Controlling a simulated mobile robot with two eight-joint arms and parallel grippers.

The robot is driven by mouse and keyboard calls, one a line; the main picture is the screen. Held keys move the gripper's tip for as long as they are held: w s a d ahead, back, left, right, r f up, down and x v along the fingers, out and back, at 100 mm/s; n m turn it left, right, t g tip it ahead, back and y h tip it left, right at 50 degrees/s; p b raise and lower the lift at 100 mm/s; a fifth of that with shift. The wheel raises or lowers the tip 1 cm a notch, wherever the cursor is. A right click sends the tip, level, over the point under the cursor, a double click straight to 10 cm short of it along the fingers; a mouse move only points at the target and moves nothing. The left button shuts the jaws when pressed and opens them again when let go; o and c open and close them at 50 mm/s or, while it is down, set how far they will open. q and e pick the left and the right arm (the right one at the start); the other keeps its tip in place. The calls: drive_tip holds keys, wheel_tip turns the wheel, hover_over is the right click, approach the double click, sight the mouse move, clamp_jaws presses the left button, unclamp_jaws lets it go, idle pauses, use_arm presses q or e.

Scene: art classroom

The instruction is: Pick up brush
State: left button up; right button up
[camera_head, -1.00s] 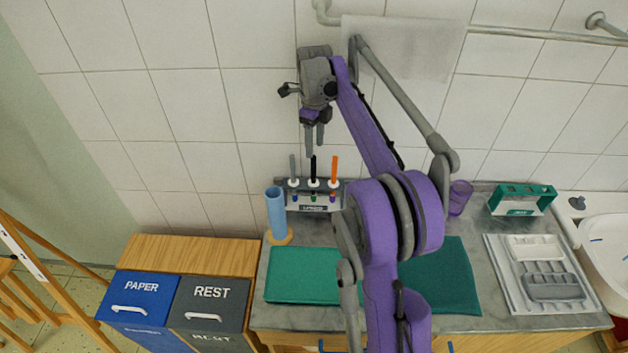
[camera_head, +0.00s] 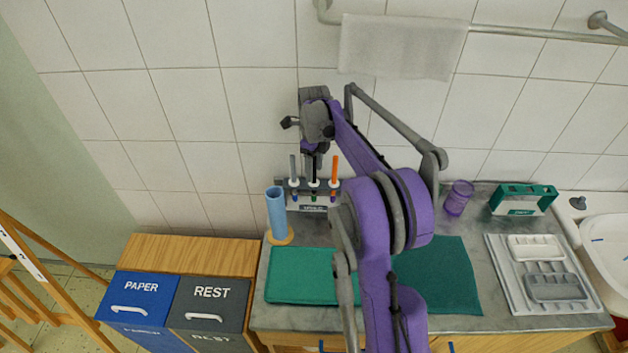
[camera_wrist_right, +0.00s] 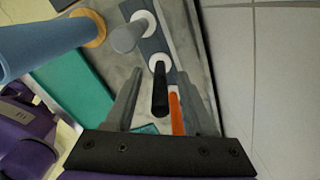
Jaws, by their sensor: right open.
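Three brushes stand upright in a rack (camera_head: 313,208) against the wall: a grey one (camera_head: 293,168), a black one (camera_head: 314,168) and an orange one (camera_head: 334,168). My right gripper (camera_head: 313,160) is open and points down over the rack at the black brush. In the right wrist view the black brush (camera_wrist_right: 160,92) shows between the two open fingers (camera_wrist_right: 158,100), with no clear contact. The orange brush (camera_wrist_right: 176,112) shows close to the right finger, and the grey brush (camera_wrist_right: 128,38) lies outside the left finger. My left gripper is not in view.
A blue cylinder (camera_head: 276,210) on a wooden base stands just left of the rack. Green mats (camera_head: 300,275) lie in front. A purple cup (camera_head: 458,197), a green box (camera_head: 522,200) and a grey tray (camera_head: 508,288) are to the right. The wall is close behind.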

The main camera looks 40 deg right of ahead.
clamp_jaws()
idle(0.3)
wheel_tip(320, 180, up, 10)
drive_tip(key=shift+f, duration=0.1)
drive_tip(key=shift+r+p, duration=0.65)
drive_tip(key=shift+r, duration=0.4)
drive_tip(key=shift+w+r+p, duration=0.1)
drive_tip(key=shift+r+p, duration=0.2)
drive_tip(key=shift+r, duration=0.3)
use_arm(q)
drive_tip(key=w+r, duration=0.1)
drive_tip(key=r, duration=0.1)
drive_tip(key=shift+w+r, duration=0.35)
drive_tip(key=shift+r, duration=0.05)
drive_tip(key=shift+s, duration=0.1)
